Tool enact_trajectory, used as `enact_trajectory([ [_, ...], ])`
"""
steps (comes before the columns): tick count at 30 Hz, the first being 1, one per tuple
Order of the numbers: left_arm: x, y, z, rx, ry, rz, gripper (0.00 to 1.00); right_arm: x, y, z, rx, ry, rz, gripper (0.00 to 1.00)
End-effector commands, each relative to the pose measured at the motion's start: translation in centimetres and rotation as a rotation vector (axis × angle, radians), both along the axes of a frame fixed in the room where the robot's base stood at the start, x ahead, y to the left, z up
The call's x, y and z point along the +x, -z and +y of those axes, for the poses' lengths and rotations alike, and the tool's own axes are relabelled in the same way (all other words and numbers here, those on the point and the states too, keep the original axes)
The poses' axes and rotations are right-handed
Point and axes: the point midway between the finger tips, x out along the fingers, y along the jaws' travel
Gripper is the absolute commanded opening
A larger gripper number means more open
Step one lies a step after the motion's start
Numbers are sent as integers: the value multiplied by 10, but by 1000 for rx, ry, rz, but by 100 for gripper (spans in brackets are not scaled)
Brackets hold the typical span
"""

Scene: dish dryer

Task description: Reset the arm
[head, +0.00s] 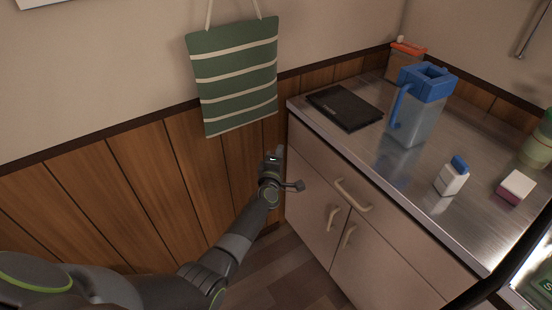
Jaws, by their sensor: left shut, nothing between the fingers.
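My left arm reaches in from the lower left of the head view. My left gripper (274,157) is shut with nothing in it. It hangs in front of the wood-panelled wall, by the left front corner of the cabinet (310,192) and below the counter's top edge. It looks apart from the cabinet, though the exact gap is hard to judge. My right gripper is not in view.
The metal counter (400,175) holds a black flat item (345,107), a blue-lidded pitcher (418,112), a small white bottle (451,178) and a small box (516,187). Cabinet handles (352,195) stick out. A green striped bag (236,80) hangs on the wall.

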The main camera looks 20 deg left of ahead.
Motion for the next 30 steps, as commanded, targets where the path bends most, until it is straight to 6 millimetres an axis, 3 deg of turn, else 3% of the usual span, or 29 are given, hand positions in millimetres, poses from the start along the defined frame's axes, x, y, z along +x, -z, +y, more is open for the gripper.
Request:
enact_trajectory([
  [6,-31,0,-4,-1,-1,3,0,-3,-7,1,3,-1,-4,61],
  [16,-42,2,-4,3,-1,4,0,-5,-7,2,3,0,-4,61],
  [19,-50,16,-2,48,9,44,0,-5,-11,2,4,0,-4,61],
  [23,-84,68,4,215,58,192,0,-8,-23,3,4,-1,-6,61],
  [26,-131,124,12,395,132,357,0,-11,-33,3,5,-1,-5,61],
  [30,-211,197,24,626,272,583,0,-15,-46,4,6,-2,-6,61],
])
